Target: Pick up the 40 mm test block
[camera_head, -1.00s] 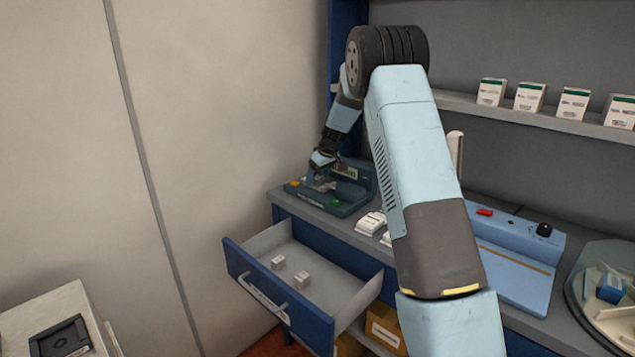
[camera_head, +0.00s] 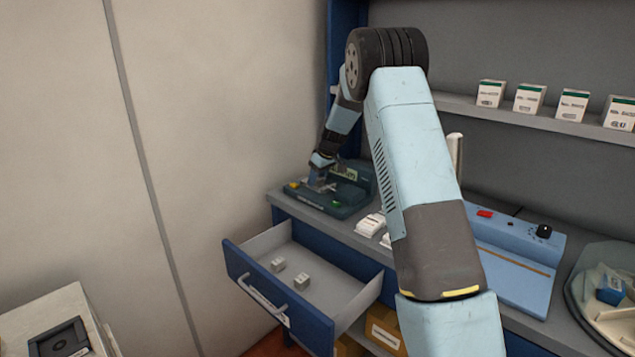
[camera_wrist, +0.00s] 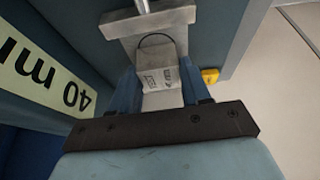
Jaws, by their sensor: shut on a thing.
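The 40 mm test block (camera_wrist: 160,78) is a pale grey block with dark printing. It shows in the wrist view between the two blue fingers of my gripper (camera_wrist: 160,92), which is shut on it. Behind the block in that view is a grey bracket (camera_wrist: 118,24) with a metal rod. In the head view my gripper (camera_head: 318,186) is low over the dark green device (camera_head: 345,205) on the counter. The block is too small to make out there. I cannot tell whether it still touches the device.
A label reading "40 m" (camera_wrist: 45,78) and a yellow button (camera_wrist: 210,75) are close beside my gripper. An open drawer (camera_head: 335,300) with two small blocks juts out below the counter. A blue device (camera_head: 510,265) stands to the right. White boxes (camera_head: 530,98) line a shelf.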

